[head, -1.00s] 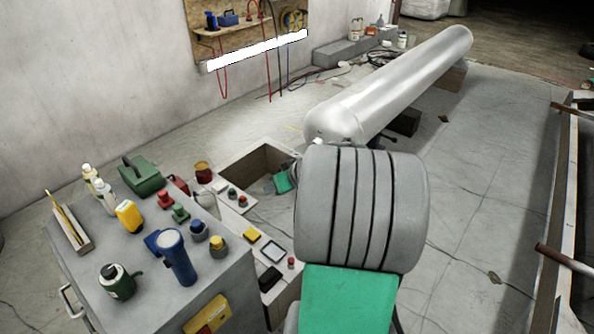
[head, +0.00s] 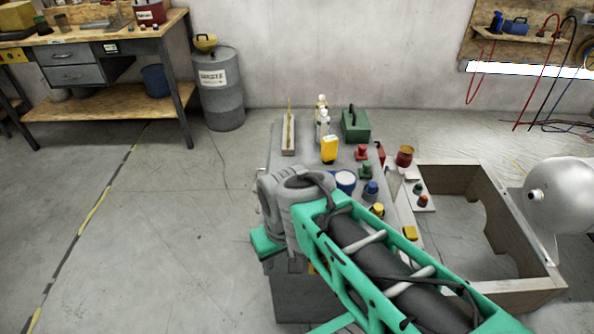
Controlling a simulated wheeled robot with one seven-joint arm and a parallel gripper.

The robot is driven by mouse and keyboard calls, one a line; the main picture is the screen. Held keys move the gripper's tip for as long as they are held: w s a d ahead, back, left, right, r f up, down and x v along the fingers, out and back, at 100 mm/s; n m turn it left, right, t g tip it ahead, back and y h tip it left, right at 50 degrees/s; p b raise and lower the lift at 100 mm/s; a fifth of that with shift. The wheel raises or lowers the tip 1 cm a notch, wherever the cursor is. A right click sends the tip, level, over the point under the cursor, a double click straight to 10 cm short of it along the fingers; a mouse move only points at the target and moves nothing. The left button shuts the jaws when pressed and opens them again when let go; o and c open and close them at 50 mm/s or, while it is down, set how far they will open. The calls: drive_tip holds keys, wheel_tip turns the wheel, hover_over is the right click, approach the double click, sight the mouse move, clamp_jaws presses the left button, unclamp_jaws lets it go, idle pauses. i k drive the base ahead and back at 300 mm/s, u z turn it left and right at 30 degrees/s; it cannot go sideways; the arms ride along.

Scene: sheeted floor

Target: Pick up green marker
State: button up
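A small green knob-like piece (head: 366,172) stands on the grey cabinet top (head: 285,175), between a red piece (head: 361,152) and a blue one (head: 371,190). It is the nearest match I see for the green marker, but I cannot tell for sure. No pen-shaped green marker shows. My green and grey arm crosses the lower middle and covers the front of the cabinet top. My gripper's fingers do not show in the head view.
The cabinet top also carries a green case (head: 356,124), a yellow bottle (head: 329,149), white bottles (head: 322,125) and a wooden holder (head: 288,135). An open wooden box (head: 440,170) and a metal cylinder (head: 565,195) stand at right. The floor at left is clear.

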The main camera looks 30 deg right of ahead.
sight(365, 172)
drive_tip(key=u, duration=2.05)
drive_tip(key=k, duration=1.45)
drive_tip(key=z, duration=1.15)
drive_tip(key=i, duration=0.5)
drive_tip(key=z, duration=0.05)
